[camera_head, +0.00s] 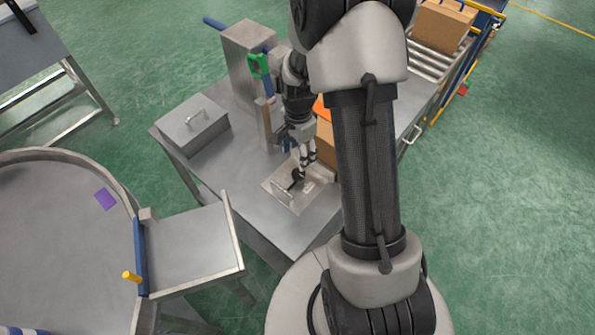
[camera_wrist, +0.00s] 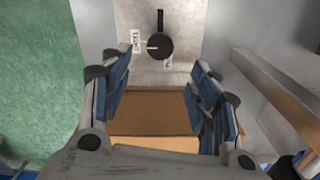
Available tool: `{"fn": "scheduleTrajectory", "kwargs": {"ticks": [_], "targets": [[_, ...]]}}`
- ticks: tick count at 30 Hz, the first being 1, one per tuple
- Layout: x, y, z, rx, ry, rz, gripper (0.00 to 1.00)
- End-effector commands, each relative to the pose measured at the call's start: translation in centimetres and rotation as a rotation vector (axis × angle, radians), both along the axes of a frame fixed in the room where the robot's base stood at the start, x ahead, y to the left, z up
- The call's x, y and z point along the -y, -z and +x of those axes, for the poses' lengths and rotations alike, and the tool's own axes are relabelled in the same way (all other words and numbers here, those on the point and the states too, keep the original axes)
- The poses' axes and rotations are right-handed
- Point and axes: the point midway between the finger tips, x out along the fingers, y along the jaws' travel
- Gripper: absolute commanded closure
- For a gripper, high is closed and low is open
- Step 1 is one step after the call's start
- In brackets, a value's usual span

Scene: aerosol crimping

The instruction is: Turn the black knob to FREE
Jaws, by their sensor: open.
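The black knob (camera_wrist: 159,46) sits on a pale metal plate (camera_wrist: 185,18) at the top of the wrist view. It has a black bar pointing up in the picture and a white mark towards the left. One white label (camera_wrist: 136,41) lies left of it and another (camera_wrist: 168,63) below right; I cannot read them surely. In the head view the knob (camera_head: 297,174) is on the plate (camera_head: 284,199) on the bench. My gripper (camera_wrist: 161,75) is open and empty, its blue-padded fingers apart and short of the knob in the picture. My gripper (camera_head: 307,158) also shows beside the knob in the head view.
A cardboard box (camera_head: 325,143) stands close by on the bench (camera_head: 225,160), partly behind my arm; brown cardboard (camera_wrist: 150,122) shows between my fingers. A metal handle (camera_head: 283,192) is near the knob. A grey box (camera_head: 192,124) and a column (camera_head: 248,60) stand further left.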

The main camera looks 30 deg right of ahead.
Motion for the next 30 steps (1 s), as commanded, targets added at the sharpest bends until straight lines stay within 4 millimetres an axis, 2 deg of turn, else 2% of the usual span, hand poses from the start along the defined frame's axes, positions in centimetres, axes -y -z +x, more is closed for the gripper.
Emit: {"fn": "scheduleTrajectory", "kwargs": {"ticks": [1, 6, 13, 18, 26, 30], "targets": [[0.0, 1.5, -0.1, -0.004, 0.000, 0.001, 0.44], [0.0, 5.1, -0.1, -0.003, -0.001, 0.002, 0.44], [0.0, 8.6, 0.0, -0.001, -0.001, 0.000, 0.44], [0.0, 9.5, 0.0, 0.001, -0.001, 0.000, 0.44], [0.0, 9.6, 0.0, 0.001, -0.001, 0.000, 0.44], [0.0, 9.6, 0.0, 0.001, -0.001, 0.000, 0.52]]}}
